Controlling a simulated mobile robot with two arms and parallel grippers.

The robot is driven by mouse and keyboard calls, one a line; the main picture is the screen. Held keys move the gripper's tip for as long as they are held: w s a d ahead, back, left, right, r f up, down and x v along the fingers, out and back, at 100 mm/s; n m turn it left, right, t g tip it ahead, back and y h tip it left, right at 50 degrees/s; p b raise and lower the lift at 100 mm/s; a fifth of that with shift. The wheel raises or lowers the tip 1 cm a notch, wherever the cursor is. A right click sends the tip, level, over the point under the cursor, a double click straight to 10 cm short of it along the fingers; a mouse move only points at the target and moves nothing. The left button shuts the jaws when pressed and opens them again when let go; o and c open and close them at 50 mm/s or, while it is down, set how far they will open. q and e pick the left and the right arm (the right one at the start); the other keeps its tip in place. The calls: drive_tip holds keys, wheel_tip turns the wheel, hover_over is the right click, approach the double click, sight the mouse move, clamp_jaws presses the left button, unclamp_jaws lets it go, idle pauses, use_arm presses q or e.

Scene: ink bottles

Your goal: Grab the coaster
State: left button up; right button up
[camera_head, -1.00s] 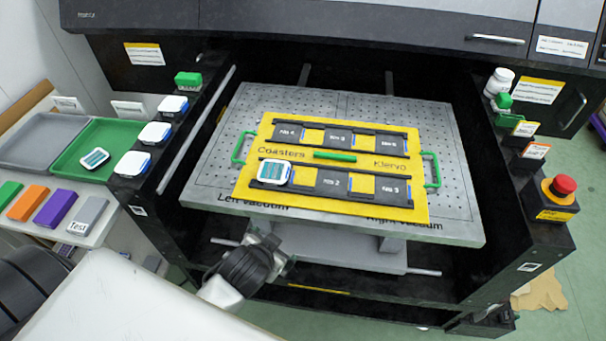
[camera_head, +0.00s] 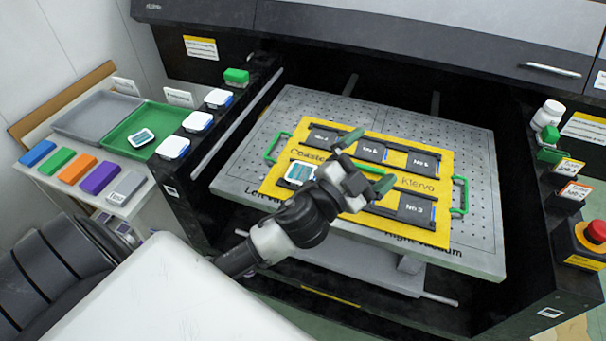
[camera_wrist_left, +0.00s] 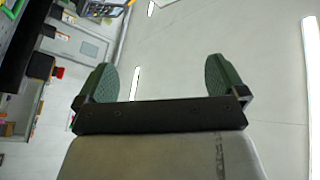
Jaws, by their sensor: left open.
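A white coaster with a teal striped print (camera_head: 300,173) lies in the front-left slot of the yellow jig (camera_head: 272,187) on the perforated printer bed. A second similar coaster (camera_head: 142,137) lies in the green tray (camera_head: 112,142) at the left. My left gripper (camera_head: 366,162) is open and empty above the jig, right of the first coaster, with its green fingers spread. The left wrist view shows the same open fingers (camera_wrist_left: 118,85) with nothing between them. My arm hides part of the jig's front row. My right gripper is not in view.
A grey tray (camera_head: 82,112) stands beside the green one. Several coloured blocks lie in front of them. White-topped buttons (camera_head: 173,148) line the left ledge. A red emergency button (camera_head: 596,231) and bottles (camera_head: 548,115) are at the right. The printer body overhangs the back.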

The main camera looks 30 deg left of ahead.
use_arm(q)
drive_tip(key=d+r+m+g+h, duration=0.35)
drive_tip(key=d+m+h, duration=0.25)
drive_tip(key=m+h, duration=0.5)
drive_tip(key=m+g+y, duration=1)
drive_tip(key=g+y, duration=0.6)
hover_over(303, 171)
wheel_tip(303, 171, down, 9)
drive_tip(key=f, duration=0.3)
drive_tip(key=f+p, duration=0.1)
drive_tip(key=shift+w+f, duration=0.25)
drive_tip(key=shift+s+d+f, duration=0.1)
drive_tip(key=shift+f, duration=0.45)
drive_tip(key=f, duration=0.1)
drive_tip(key=f+p, duration=0.1)
drive_tip(key=f, duration=0.1)
drive_tip(key=shift+s+f+p, duration=0.3)
drive_tip(key=shift+p, duration=0.05)
drive_tip(key=shift+f, duration=0.6)
drive_tip(key=shift+m, duration=0.3)
drive_tip(key=c, duration=0.9)
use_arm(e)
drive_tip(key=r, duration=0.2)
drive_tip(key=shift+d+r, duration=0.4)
use_arm(q)
drive_tip(key=shift+w+r, duration=0.1)
drive_tip(key=shift+c, duration=0.2)
